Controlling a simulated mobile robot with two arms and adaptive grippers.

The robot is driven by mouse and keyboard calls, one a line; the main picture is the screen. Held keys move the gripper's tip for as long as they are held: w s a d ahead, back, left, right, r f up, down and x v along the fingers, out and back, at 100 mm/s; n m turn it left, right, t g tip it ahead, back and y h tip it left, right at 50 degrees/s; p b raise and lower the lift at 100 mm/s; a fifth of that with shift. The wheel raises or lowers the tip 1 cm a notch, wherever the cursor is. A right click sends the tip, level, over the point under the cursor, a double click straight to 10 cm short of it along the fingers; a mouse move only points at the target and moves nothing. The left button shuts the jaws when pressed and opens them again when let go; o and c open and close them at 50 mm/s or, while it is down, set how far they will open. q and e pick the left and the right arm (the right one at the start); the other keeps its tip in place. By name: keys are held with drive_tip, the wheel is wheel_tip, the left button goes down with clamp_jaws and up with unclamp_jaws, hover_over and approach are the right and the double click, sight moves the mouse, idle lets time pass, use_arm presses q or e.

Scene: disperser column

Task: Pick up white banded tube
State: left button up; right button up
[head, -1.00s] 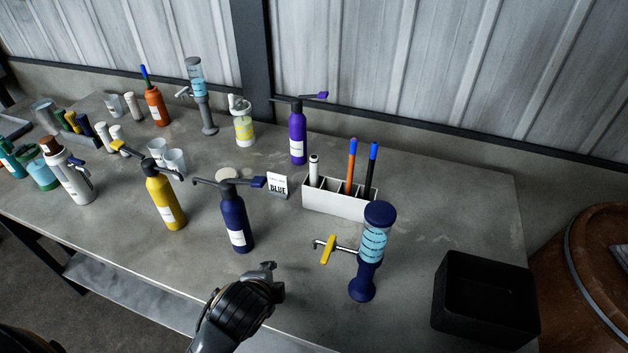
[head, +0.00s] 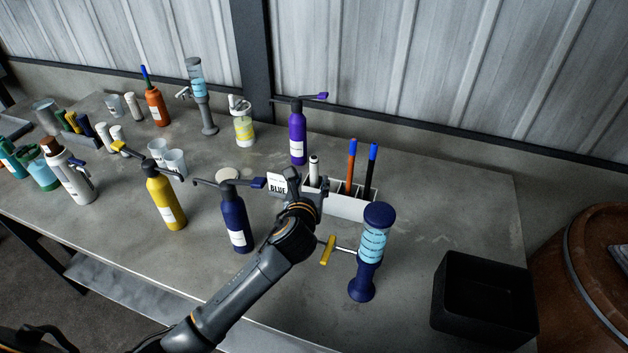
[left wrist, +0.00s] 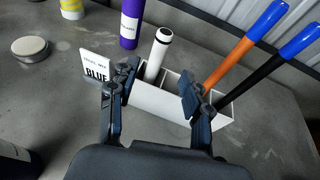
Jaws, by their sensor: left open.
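The white tube with a dark band (head: 314,170) stands upright in the left end of a white divided rack (head: 345,203). In the left wrist view the white banded tube (left wrist: 157,54) stands beyond and between my open fingertips, in the leftmost slot of the rack (left wrist: 165,104). My left gripper (head: 305,186) is at the rack's near left side, open and empty. Its fingers (left wrist: 158,88) straddle the tube's line in the wrist view; I cannot tell how far the tube is from them. My right gripper is not in view.
Orange (head: 351,165) and black (head: 372,170) blue-capped sticks stand in the same rack. A "BLUE" card (head: 277,184) is close left of my gripper. A blue dispenser column (head: 373,250) with a yellow-handled tap, a dark blue bottle (head: 235,222) and a black bin (head: 485,300) stand nearby.

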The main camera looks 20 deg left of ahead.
sight(313, 172)
use_arm(q)
drive_tip(key=shift+p+x, duration=0.4)
drive_tip(key=shift+x, duration=3.75)
drive_tip(key=shift+s+a+f, duration=0.1)
drive_tip(key=shift+a+f, duration=0.05)
drive_tip(key=shift+f, duration=0.05)
clamp_jaws()
